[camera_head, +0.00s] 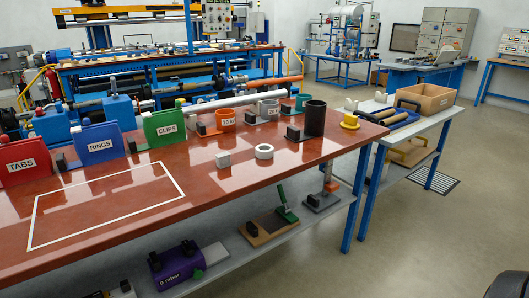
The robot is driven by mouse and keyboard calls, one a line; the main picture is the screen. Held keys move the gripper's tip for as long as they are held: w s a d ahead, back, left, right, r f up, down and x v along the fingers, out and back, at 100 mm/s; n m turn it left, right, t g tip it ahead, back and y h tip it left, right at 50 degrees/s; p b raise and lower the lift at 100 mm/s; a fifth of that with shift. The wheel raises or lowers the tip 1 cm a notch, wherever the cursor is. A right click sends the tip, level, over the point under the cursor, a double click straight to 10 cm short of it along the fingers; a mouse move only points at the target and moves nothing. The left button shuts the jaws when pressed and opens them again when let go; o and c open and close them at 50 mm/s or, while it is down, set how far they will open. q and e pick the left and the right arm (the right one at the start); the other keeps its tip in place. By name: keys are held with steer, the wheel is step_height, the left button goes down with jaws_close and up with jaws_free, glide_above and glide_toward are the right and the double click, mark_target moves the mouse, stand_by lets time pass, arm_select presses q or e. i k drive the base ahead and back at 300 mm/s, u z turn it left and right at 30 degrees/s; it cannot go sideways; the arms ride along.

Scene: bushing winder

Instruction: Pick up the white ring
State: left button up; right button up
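Neither of my grippers shows in the head view.
Red TABS (26,167), blue RINGS (99,145) and green CLIPS (164,128) bins line the back left. A white outlined rectangle (110,205) at left is empty. A lower shelf holds tools.

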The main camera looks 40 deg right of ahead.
mark_target(262, 151)
steer(key=z, duration=2.3)
steer(key=i, duration=2.25)
steer(key=u, duration=3.35)
